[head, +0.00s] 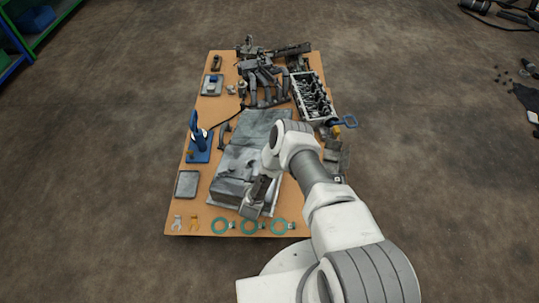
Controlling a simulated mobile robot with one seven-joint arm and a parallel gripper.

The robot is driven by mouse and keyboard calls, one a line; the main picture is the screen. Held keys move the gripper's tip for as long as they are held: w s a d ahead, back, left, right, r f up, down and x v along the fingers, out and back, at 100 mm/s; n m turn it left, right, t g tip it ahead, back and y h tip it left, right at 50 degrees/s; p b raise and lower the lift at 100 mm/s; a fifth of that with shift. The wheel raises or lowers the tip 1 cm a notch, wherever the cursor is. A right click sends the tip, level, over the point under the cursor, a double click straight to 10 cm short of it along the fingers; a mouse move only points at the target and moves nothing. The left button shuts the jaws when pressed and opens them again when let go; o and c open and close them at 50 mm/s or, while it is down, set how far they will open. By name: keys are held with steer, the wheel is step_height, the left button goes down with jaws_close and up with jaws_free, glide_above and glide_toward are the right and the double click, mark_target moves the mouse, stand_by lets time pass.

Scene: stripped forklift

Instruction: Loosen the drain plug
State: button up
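A grey metal pan or housing (240,158) lies on the wooden board in the middle. The drain plug cannot be made out; it may be too small or hidden by my arm. My gripper (258,192) is over the front right part of the grey housing, pointing down. Its fingertips are too small and dark to tell whether they are open or shut, or whether they touch the housing.
The orange-brown board (190,215) carries several parts. A blue stand (198,146) rises at the left. A cylinder head (312,96) and dark engine parts (262,75) lie at the back. Teal rings (219,226) lie along the front edge. Brown floor surrounds the board.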

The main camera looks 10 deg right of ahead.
steer(key=shift+m+t+h, duration=0.4)
steer(key=shift+m+h, duration=0.1)
steer(key=shift+h, duration=0.1)
steer(key=b+x, duration=0.2)
steer(key=x, duration=0.2)
steer(key=d+b+x, duration=0.1)
steer(key=b+x, duration=0.2)
steer(key=x, duration=0.2)
steer(key=b+x, duration=0.2)
steer(key=x, duration=0.3)
steer(key=shift+s+d, duration=0.1)
steer(key=shift+d, duration=0.3)
steer(key=shift+w+d+b, duration=0.1)
steer(key=shift+w+b, duration=0.25)
jaws_close()
